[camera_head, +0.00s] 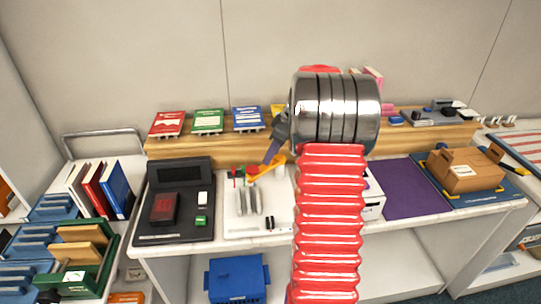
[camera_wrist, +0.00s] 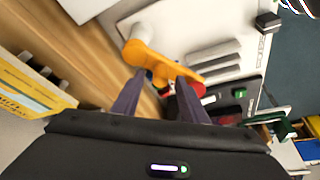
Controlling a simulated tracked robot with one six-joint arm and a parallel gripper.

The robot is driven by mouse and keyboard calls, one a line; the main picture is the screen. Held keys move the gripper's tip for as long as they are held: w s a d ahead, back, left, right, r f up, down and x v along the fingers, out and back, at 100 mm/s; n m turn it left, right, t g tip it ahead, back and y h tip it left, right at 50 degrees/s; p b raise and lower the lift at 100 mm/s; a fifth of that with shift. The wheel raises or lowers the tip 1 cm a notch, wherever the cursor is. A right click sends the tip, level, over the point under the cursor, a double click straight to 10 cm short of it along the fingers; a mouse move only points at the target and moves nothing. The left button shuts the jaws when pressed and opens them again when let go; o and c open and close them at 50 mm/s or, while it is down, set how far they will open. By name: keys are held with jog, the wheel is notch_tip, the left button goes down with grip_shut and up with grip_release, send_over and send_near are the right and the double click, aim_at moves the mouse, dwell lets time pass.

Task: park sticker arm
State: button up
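The sticker arm (camera_head: 266,168) is an orange-yellow lever at the back of a white panel (camera_head: 230,218) on the bench. In the wrist view the orange arm (camera_wrist: 160,65) runs from a round knob at upper left to a red end at right. My gripper (camera_head: 268,158) is at the arm, reaching down from behind my red bellows and steel wrist. In the wrist view my gripper's (camera_wrist: 160,78) two dark fingers stand apart, with the orange arm across the gap at their tips. Whether they touch it is hard to tell.
Grey slats (camera_head: 248,202) stand on the white panel. A dark scale-like device (camera_head: 180,225) with a dark red box (camera_head: 164,209) is at left. Red, green and blue cards stand on the wooden shelf (camera_head: 190,146) behind. A cardboard box (camera_head: 466,170) is at right. My arm hides the bench's middle.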

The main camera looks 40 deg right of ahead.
jog(key=shift+w+a+f, duration=0.1)
jog(key=shift+w+f, duration=0.1)
jog(key=shift+f, duration=0.35)
jog(key=shift+c, duration=0.5)
grip_shut()
jog(key=shift+a, duration=0.1)
